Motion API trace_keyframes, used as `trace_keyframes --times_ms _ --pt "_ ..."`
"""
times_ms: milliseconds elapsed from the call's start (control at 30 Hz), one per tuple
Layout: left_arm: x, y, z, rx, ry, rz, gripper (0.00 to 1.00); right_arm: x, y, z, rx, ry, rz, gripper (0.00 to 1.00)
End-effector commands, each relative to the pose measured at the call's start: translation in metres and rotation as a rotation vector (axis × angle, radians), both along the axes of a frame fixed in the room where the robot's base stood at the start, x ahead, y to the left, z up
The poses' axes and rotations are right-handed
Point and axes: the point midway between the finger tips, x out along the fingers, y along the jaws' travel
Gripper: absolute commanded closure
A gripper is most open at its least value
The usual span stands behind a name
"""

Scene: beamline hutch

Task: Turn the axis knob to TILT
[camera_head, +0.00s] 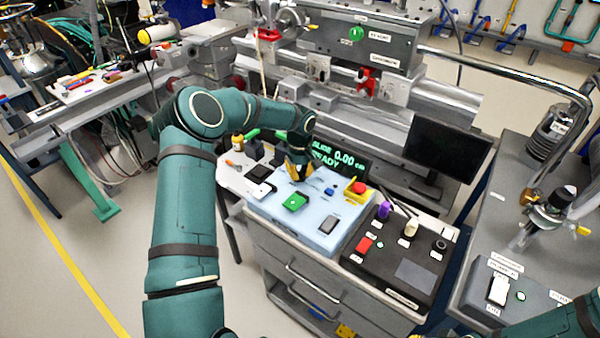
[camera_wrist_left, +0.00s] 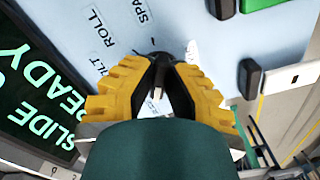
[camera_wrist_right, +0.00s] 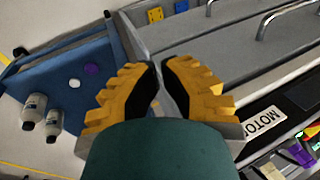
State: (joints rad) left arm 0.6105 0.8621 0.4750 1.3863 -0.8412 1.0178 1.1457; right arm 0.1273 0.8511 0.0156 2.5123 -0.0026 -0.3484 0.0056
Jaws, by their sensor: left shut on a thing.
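My left gripper (camera_head: 298,172) reaches down over the back left of the pale blue control panel (camera_head: 268,207). In the left wrist view its yellow fingers (camera_wrist_left: 160,65) are shut on the dark axis knob (camera_wrist_left: 157,82), mostly hidden between the black pads. Printed labels (camera_wrist_left: 95,30) beside it read ROLL, with partly cut words ending in LT and starting SPA. Which label the knob points at cannot be told. My right gripper (camera_wrist_right: 160,66) shows only in its wrist view, with its tips together and empty, above a grey drawer cabinet and blue surface.
The display (camera_head: 340,158) behind the panel reads SLIDE 0.00 and READY. A green button (camera_head: 295,202), a grey switch (camera_head: 329,224) and a red button (camera_head: 359,188) sit on the panel. A black control box (camera_head: 385,268) stands to the right, and a dark monitor (camera_head: 447,150) behind.

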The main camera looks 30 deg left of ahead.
Motion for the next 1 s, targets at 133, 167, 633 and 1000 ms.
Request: trace_keyframes --times_ms 133,167,633,1000 --pt "-0.001 0.0 -0.001 -0.001 0.002 -0.022 1.0 0.0 0.0 0.0 0.0 0.0 0.0 1.0" --pt "-0.001 0.0 -0.001 0.0 0.003 -0.03 1.0 0.0 0.0 0.0 0.0 0.0 0.0 1.0" --pt "-0.002 0.001 -0.001 0.001 0.003 -0.363 1.0 -0.001 0.0 0.005 0.0 0.002 0.001 1.0" --pt "-0.003 0.003 -0.001 0.0 0.004 -0.714 1.0 0.001 0.0 0.01 0.0 -0.002 -0.003 1.0"
